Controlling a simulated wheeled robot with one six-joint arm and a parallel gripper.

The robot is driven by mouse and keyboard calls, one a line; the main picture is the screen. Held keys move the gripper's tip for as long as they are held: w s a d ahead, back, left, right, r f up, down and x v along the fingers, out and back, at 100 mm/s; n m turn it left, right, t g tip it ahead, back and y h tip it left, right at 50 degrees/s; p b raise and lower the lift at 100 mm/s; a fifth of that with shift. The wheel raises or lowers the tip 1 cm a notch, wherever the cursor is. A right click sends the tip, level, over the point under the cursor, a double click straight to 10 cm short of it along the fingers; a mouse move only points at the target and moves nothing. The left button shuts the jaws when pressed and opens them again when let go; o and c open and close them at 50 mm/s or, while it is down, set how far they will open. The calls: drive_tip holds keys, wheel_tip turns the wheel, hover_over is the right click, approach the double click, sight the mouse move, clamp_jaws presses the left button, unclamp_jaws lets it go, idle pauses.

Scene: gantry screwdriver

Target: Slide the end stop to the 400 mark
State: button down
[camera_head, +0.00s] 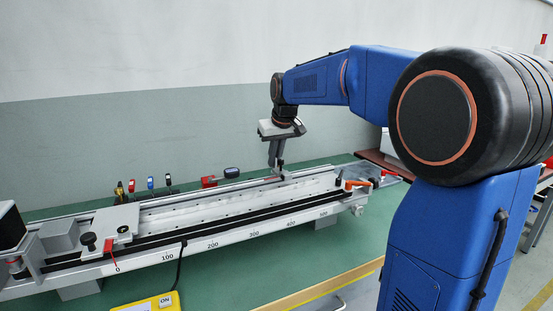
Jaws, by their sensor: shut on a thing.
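My gripper (277,166) points down at the back rail of the gantry and is shut on a small block there, which seems to be the end stop (286,174). The fingers partly hide it, and its exact outline is too small to tell. A small red part shows beside the fingertips, on their left. The scale (235,240) runs along the front face, with 0 at the left and 500 at the right. The held block is across the rail from roughly the 400 mark (292,222); its exact reading cannot be told.
A carriage plate (113,222) with a black knob and red pointer sits near 0. A yellow pendant (152,303) lies in front.

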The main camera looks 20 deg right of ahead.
sight(284, 172)
drive_tip(key=c, duration=1.9)
unclamp_jaws()
drive_tip(key=v, duration=1.7)
drive_tip(key=shift+s+r, duration=0.1)
drive_tip(key=shift+r, duration=0.05)
